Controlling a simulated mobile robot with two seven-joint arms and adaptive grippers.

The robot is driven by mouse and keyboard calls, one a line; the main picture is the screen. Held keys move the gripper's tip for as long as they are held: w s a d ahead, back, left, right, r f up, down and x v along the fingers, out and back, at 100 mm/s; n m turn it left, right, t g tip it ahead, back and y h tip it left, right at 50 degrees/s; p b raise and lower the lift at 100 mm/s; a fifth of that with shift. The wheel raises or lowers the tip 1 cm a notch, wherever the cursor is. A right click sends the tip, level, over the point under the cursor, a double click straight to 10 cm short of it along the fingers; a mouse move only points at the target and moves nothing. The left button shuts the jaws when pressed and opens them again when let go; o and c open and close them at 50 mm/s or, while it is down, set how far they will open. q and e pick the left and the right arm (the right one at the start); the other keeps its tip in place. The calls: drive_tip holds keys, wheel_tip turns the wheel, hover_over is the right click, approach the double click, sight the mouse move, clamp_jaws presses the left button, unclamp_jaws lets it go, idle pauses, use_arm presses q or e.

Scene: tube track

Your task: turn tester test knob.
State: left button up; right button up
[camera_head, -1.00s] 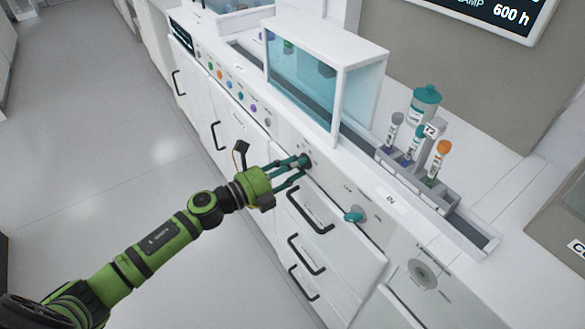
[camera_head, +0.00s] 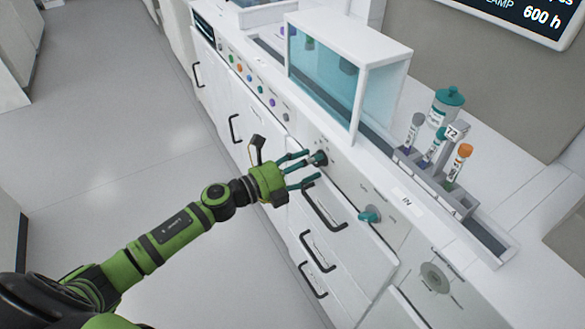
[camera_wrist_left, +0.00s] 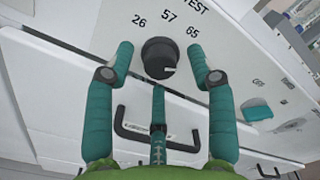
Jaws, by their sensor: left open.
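The test knob (camera_wrist_left: 159,58) is a round black dial on the white front panel, under the word TEST and the numbers 26, 57 and 65. It also shows in the head view (camera_head: 319,158). A light mark shows on the knob's lower right. My left gripper (camera_head: 305,167) is open in front of the knob. In the left wrist view its teal fingers (camera_wrist_left: 162,62) stand apart on the left and right of the knob, with a third finger below it. I cannot tell whether any finger touches the knob. My right gripper is not in view.
Black drawer handles (camera_head: 323,207) stick out below. A glass-fronted case (camera_head: 322,75) and a rack with several capped tubes (camera_head: 430,175) stand on the counter above. Open floor lies to the left.

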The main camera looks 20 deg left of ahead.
use_arm(q)
drive_tip(key=v, duration=1.1)
drive_tip(key=shift+s+a, duration=0.2)
drive_tip(key=shift+s, duration=0.05)
drive_tip(key=a+f+n+y+p, duration=0.2)
drive_tip(key=a+f+n+y, duration=0.45)
drive_tip(key=f+n, duration=0.45)
drive_tip(key=s+a+f+n+g+y+p, duration=0.15)
drive_tip(key=s+f+n, duration=0.25)
drive_tip(key=f, duration=0.5)
drive_tip(key=s+a+f+n+g+y, duration=0.15)
drive_tip(key=s+f+n, duration=0.25)
drive_tip(key=f, duration=0.5)
drive_tip(key=s+d+f+n+g+p, duration=0.1)
drive_tip(key=s+d+f+n+g, duration=0.2)
drive_tip(key=s, duration=0.7)
drive_tip(key=s+d+f+n+g+y+p, duration=0.1)
drive_tip(key=s+d+f+n+g, duration=0.2)
drive_tip(key=s+f, duration=0.4)
drive_tip(key=s+d+f+n+g+p, duration=0.1)
drive_tip(key=s+d+f+n+g, duration=0.3)
drive_tip(key=s, duration=0.9)
wheel_tip(320, 180, down, 2)
drive_tip(key=shift+s+d+f, duration=0.1)
drive_tip(key=shift+s+d, duration=0.05)
drive_tip(key=shift+d, duration=0.4)
drive_tip(key=shift+y, duration=0.25)
